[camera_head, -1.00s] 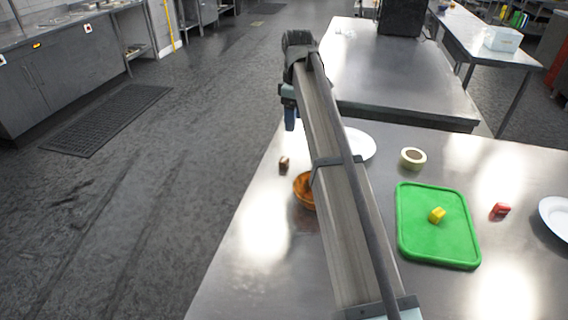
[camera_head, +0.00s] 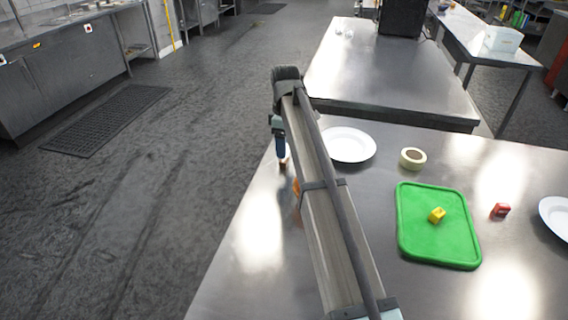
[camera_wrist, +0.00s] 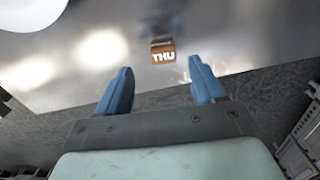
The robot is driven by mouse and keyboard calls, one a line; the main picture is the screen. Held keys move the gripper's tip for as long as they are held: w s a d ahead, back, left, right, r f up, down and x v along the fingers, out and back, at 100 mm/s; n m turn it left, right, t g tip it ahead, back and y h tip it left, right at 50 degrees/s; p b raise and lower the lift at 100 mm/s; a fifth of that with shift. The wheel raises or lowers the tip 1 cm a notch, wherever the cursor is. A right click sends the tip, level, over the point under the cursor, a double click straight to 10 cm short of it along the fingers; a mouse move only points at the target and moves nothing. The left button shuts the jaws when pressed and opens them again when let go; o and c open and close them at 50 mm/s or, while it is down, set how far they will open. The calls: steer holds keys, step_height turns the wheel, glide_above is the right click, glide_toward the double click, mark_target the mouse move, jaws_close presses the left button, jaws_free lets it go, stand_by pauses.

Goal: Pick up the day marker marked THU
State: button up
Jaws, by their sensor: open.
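The day marker marked THU (camera_wrist: 163,50) is a small brown block with white letters. In the wrist view it lies on the steel table beyond my fingertips, roughly centred between them. The marker appears apart from both fingers.
A white plate (camera_head: 348,145) and a tape roll (camera_head: 412,158) stand to the right.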

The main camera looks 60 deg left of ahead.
mark_target(284, 163)
steer(key=shift+s+d+f, duration=0.1)
steer(key=shift+s+f, duration=0.05)
steer(key=shift+f, duration=1.1)
steer(key=shift+s+f, duration=0.1)
steer(key=shift+f, duration=1.15)
steer(key=shift+c, duration=0.5)
steer(key=c, duration=1)
